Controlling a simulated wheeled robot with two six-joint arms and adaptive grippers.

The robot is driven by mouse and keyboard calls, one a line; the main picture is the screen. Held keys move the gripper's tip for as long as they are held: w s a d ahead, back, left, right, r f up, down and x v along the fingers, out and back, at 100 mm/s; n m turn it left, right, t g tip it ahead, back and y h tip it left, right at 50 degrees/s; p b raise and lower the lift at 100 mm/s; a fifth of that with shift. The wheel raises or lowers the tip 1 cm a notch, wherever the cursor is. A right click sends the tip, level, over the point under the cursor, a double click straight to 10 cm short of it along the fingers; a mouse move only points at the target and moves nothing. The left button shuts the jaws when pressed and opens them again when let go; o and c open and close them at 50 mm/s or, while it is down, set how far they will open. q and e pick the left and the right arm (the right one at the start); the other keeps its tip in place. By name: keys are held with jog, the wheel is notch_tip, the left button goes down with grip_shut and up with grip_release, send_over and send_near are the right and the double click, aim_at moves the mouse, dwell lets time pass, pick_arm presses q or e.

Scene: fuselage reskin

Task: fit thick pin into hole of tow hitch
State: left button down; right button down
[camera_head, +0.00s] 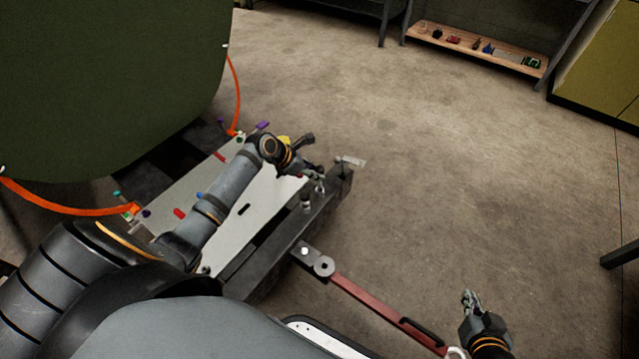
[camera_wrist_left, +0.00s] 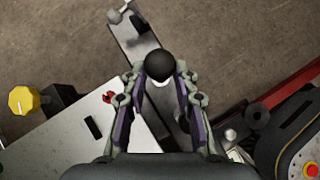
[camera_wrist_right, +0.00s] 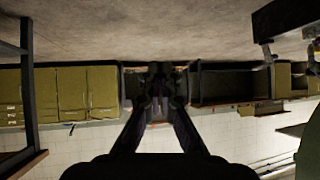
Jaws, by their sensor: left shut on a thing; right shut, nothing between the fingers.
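My left gripper (camera_head: 319,184) is over the dark beam at the cart's end. In the left wrist view, my left gripper (camera_wrist_left: 161,82) is shut on a pin with a round black head (camera_wrist_left: 160,65); a pale part shows just below the head. The rest of the pin is hidden. The red tow bar (camera_head: 375,306) has a grey end with a round ring (camera_head: 324,266) beside a white-topped peg (camera_head: 304,251). I cannot tell which hole is the hitch's. My right gripper (camera_head: 470,300) is shut and empty over the floor at lower right.
A white panel (camera_head: 250,215) with small coloured items lies on the cart. A yellow knob (camera_wrist_left: 22,100) stands at its edge. A large green body (camera_head: 110,85) fills the upper left. The floor (camera_head: 450,170) to the right is clear.

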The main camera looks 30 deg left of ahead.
pick_arm(q)
jog(key=shift+r+p, duration=0.4)
jog(key=shift+p, duration=0.15)
pick_arm(e)
jog(key=s+f+g, duration=0.4)
jog(key=s+f, duration=0.2)
jog(key=s, duration=0.2)
jog(key=shift+s+a+f+g, duration=0.4)
dwell(1.7)
